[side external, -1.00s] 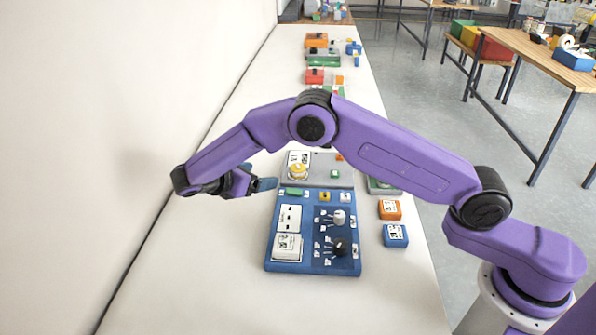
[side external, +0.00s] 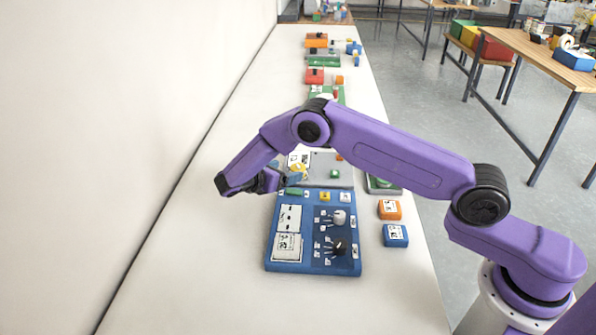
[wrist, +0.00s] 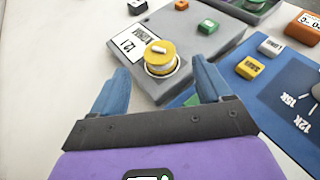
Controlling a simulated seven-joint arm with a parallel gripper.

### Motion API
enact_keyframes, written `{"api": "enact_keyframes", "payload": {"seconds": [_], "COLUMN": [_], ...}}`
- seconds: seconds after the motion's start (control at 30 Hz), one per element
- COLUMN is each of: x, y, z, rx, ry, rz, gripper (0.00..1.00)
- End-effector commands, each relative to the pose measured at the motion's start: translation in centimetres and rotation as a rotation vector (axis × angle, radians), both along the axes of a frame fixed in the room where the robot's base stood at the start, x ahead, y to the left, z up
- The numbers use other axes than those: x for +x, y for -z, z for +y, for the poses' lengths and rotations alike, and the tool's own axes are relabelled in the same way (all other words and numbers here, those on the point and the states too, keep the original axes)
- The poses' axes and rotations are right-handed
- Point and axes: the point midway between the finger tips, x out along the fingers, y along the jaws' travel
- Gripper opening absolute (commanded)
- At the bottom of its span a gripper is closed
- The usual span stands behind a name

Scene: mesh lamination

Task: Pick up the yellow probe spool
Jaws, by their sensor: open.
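The yellow probe spool (wrist: 160,57) is a round yellow piece with a white bar on top. It sits in a white ring on a grey board (wrist: 208,45). My gripper (wrist: 158,80) is open, with its two blue fingers apart on either side of the spool in the wrist view and their tips just short of it. Nothing is between the fingers' inner faces at the near end. In the side view my gripper (side external: 294,178) is at the left edge of the grey board, and its fingers partly cover the spool (side external: 300,168).
A blue panel (side external: 270,235) with knobs and white cards lies in front of the grey board. An orange block (side external: 389,209) and a blue block (side external: 395,235) lie to its right. The white table (side external: 185,270) is clear on the left.

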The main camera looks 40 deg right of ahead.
Motion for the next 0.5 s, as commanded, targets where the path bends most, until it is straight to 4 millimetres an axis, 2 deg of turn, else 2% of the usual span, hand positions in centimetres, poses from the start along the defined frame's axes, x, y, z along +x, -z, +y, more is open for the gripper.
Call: {"api": "enact_keyframes", "payload": {"seconds": [0.27, 0.5], "x": [0.3, 0.8], "y": [0.6, 1.8], "z": [-1.4, -4.2], "rx": [0.000, 0.000], "ry": [0.000, 0.001], "rz": [0.001, 0.002], "gripper": [0.78, 0.78]}}
